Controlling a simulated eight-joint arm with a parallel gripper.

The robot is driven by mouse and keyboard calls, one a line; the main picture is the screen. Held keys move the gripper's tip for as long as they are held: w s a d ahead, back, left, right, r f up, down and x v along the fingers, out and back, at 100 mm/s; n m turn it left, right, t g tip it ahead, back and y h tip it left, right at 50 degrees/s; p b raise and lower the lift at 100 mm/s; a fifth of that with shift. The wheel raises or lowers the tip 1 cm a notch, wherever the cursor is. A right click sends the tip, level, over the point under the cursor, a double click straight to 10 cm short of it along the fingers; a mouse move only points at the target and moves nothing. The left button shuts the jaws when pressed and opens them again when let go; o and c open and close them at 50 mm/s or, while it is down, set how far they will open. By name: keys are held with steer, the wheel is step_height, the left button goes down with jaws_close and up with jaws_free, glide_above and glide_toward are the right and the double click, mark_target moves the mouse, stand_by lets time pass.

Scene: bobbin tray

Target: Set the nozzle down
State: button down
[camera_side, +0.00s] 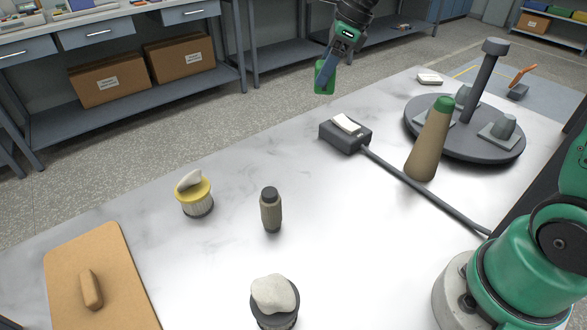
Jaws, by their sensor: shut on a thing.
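My gripper (327,68) hangs high at the top middle, in the air beyond the far edge of the white table. It is shut on a small green piece, which I take to be the nozzle (320,82). A dark finger covers part of this piece, so its full shape is hidden. The nozzle is well clear of the table and touches nothing below it.
The marbled table (345,225) has bare room at its middle. On it stand a tan cone with a green top (431,145), a dark bottle (271,210), a yellow-rimmed pot (195,195), a grey box (340,138), a round base with a post (480,85) and a tan board (120,275).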

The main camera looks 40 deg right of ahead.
step_height(320, 180, down, 16)
steer(key=shift+r, duration=0.1)
stand_by(0.5)
steer(key=shift+c, duration=1.3)
jaws_free()
steer(key=v, duration=1.1)
steer(key=s+a+n+t+h, duration=0.1)
steer(key=s+n, duration=0.4)
steer(key=n, duration=0.8)
steer(key=s+a+r+n+t+h, duration=0.1)
steer(key=a+n, duration=0.5)
steer(key=n, duration=0.8)
steer(key=s+t+h, duration=0.1)
steer(key=s+t, duration=0.1)
steer(key=s, duration=0.1)
steer(key=shift+s+r, duration=0.2)
steer(key=shift+s, duration=0.2)
